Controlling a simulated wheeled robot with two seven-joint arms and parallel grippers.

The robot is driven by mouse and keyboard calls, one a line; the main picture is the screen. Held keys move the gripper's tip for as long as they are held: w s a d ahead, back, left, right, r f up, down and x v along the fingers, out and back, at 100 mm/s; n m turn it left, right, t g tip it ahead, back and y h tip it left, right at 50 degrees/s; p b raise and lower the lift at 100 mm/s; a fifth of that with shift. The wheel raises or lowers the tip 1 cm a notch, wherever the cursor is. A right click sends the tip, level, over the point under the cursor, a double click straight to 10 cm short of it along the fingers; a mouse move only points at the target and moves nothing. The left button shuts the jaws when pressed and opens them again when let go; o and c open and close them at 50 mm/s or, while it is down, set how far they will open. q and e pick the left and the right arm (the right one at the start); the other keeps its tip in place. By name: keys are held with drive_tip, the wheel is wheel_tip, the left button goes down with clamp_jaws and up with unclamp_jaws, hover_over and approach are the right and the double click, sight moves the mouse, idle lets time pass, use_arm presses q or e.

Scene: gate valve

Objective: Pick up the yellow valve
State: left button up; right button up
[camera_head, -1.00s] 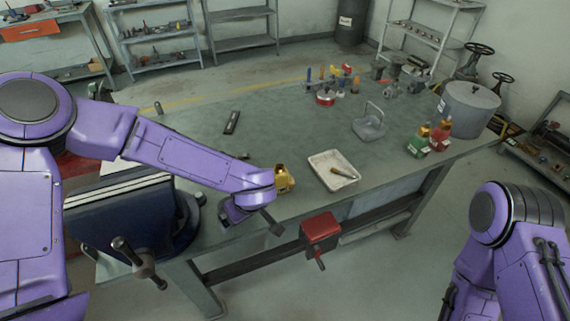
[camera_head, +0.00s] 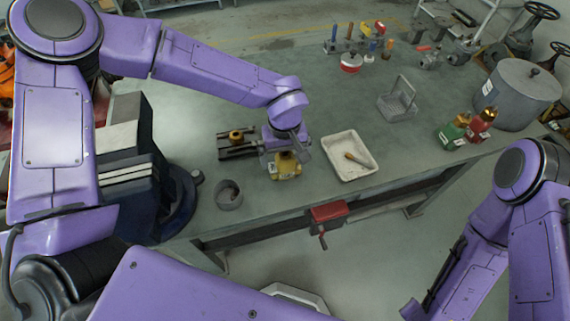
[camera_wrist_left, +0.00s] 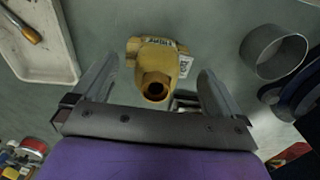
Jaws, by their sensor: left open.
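The yellow valve (camera_head: 287,167) sits on the workbench, left of the cream tray. In the left wrist view the yellow valve (camera_wrist_left: 157,66) has a round dark opening facing the camera and a white label on its side. My left gripper (camera_head: 284,152) is open and just above it in the head view, partly hiding it. In the wrist view the valve lies between the two spread fingers, with a gap on each side. Whether the fingertips reach down beside it I cannot tell. My right arm is at the lower right; its gripper is out of frame.
The cream tray (camera_head: 343,170) holds a wooden-handled tool close to the valve's right. A grey ring (camera_head: 229,196) stands at the lower left, and a dark clamp-like item (camera_head: 238,153) lies left of the valve.

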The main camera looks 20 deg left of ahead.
sight(285, 162)
use_arm(q)
drive_tip(key=f, duration=0.2)
drive_tip(key=w+f, duration=0.1)
drive_tip(key=f, duration=0.1)
drive_tip(key=shift+s+r, duration=0.2)
drive_tip(key=shift+s, duration=0.05)
drive_tip(key=c, duration=1.1)
